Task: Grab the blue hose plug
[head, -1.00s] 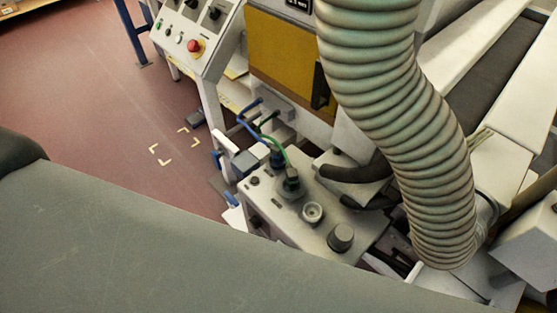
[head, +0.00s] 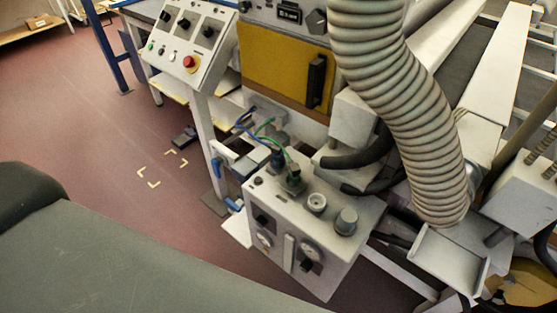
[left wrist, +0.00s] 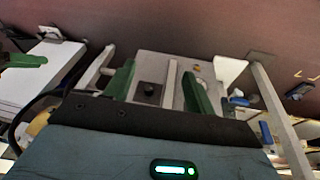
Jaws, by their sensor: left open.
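The blue hose plug (head: 277,158) stands upright on the top of a grey control box (head: 265,188) in the head view, with a blue hose running from it up and left. A green-hosed plug (head: 294,177) stands close beside it, nearer the camera. My left gripper (left wrist: 158,82) shows in the left wrist view with its two green fingers apart. A grey panel with a black knob (left wrist: 149,90) lies beyond the fingers, and I see nothing held between them. I cannot make out the blue plug in the wrist view.
A large ribbed duct (head: 400,105) hangs right of the box. Black hoses (head: 355,155) run just behind the box top. Knobs (head: 346,221) rise from it. A sloped button panel (head: 190,45) stands at upper left. The red floor (head: 90,120) at left is mostly clear.

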